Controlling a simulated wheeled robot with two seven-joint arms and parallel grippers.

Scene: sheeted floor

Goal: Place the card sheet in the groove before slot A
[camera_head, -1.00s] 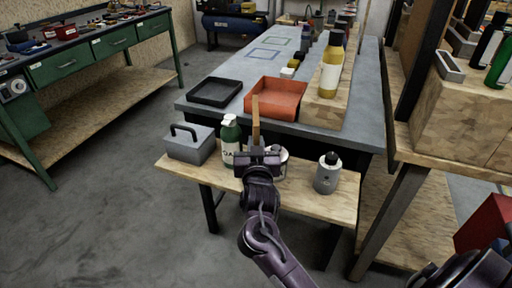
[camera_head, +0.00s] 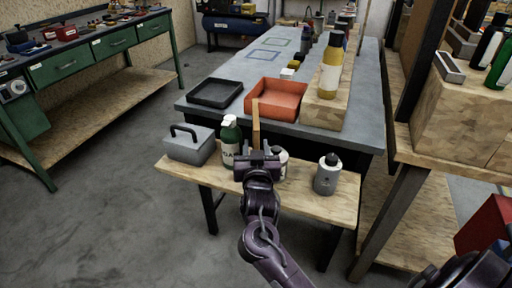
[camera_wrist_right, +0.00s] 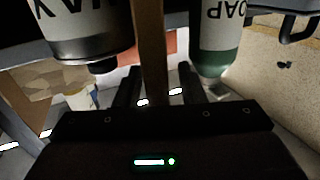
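A narrow upright brown strip (camera_head: 256,125), perhaps the card sheet seen edge-on, stands between bottles on the small wooden bench. Its lower part is hidden behind my right gripper (camera_head: 258,158) in the head view. In the right wrist view, which is upside down, the strip (camera_wrist_right: 150,45) shows between the two fingers of my right gripper (camera_wrist_right: 160,85). A gap shows between the strip and the right-hand finger, so the gripper looks open around or in front of it. I cannot make out a groove or slot A. My left gripper is not in view.
A green soap bottle (camera_head: 230,140) and a white bottle (camera_head: 281,160) stand close beside the strip. A grey bottle (camera_head: 327,174) and a grey handled box (camera_head: 190,147) flank them. Behind are a black tray (camera_head: 214,93), red tray (camera_head: 276,98) and wooden block (camera_head: 326,108).

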